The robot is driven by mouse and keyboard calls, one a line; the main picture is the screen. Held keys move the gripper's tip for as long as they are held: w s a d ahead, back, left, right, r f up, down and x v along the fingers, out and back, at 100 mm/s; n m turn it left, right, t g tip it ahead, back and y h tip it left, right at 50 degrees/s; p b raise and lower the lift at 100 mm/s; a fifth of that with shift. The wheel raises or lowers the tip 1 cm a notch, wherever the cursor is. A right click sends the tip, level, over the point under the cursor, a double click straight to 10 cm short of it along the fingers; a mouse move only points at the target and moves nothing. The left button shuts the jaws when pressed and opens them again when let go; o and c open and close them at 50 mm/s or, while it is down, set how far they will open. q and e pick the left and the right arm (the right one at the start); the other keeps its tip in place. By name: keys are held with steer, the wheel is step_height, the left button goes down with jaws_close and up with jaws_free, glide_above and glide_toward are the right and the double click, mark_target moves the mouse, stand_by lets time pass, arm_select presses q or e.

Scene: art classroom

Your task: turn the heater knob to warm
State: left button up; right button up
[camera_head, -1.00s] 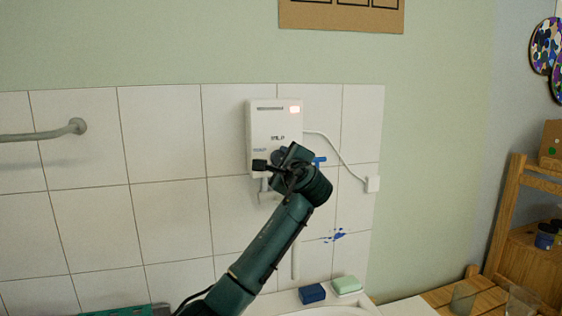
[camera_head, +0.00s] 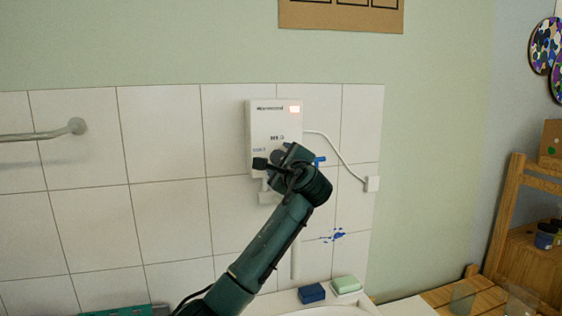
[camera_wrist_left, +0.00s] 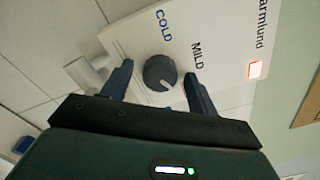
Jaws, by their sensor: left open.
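A white wall heater box (camera_head: 261,126) hangs on the tiles in the head view, with a lit red-white lamp at its upper right. In the left wrist view its face (camera_wrist_left: 228,92) carries the words COLD and MILD. The dark round heater knob (camera_wrist_left: 159,70) sits below these words and has a pale pointer mark. I see no WARM label. My left gripper (camera_wrist_left: 159,77) is open, with one finger on each side of the knob and a visible gap to it. In the head view my left gripper (camera_head: 275,168) hides the knob. My right gripper is not in view.
A white cable runs from the heater to a wall socket (camera_head: 372,184). Below are a basin edge with a blue block (camera_head: 312,293) and a green block (camera_head: 347,285). A wall rail (camera_head: 40,135) is at left, and a wooden shelf (camera_head: 508,215) stands at right.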

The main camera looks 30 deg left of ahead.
arm_select(q)
steer(key=shift+d, duration=0.1)
steer(key=b+v, duration=0.3)
steer(key=v, duration=1)
